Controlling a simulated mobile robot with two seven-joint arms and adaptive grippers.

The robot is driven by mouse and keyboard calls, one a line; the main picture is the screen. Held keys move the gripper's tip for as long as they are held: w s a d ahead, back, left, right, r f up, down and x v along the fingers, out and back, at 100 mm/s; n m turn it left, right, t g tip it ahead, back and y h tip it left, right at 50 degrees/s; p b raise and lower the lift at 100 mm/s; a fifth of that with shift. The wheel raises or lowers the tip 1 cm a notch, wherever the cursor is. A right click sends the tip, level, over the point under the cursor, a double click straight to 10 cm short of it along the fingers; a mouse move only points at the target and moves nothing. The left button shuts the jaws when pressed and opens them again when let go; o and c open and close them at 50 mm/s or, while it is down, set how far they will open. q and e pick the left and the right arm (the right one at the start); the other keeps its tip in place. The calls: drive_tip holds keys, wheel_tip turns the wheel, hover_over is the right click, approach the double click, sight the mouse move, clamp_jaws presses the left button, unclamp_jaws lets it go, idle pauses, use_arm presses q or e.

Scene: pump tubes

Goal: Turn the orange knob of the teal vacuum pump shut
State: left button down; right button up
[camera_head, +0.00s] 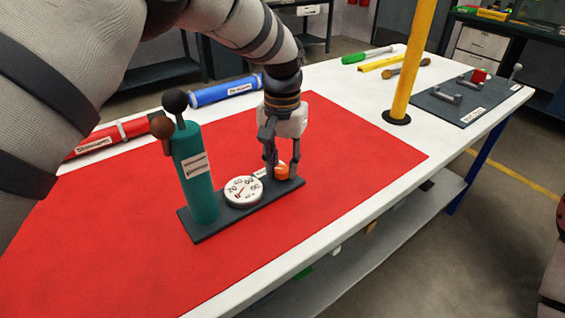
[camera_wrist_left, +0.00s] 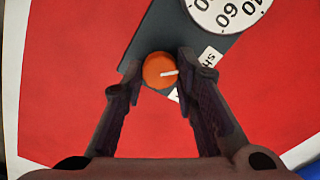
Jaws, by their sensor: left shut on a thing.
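The teal vacuum pump (camera_head: 196,177) stands upright on a dark base plate (camera_head: 215,226) on the red mat, with a dark ball and a brown ball at its top. A white dial gauge (camera_head: 243,191) sits on the plate beside it. The orange knob (camera_head: 281,173) is at the plate's right end. My left gripper (camera_head: 277,168) reaches down from above, its fingers on either side of the knob. My right gripper is not visible.
A yellow post (camera_head: 410,65) rises from the white table right of the red mat (camera_head: 330,150). A blue tube (camera_head: 226,91) and a red tube (camera_head: 108,138) lie along the back. A grey board (camera_head: 470,98) with small fittings lies at the far right.

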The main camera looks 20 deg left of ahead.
sight(283, 169)
use_arm(q)
drive_tip(key=shift+n, duration=0.3)
drive_tip(key=c, duration=1.2)
unclamp_jaws()
drive_tip(key=shift+c, duration=0.2)
wheel_tip(283, 169, up, 12)
drive_tip(key=shift+f, duration=0.1)
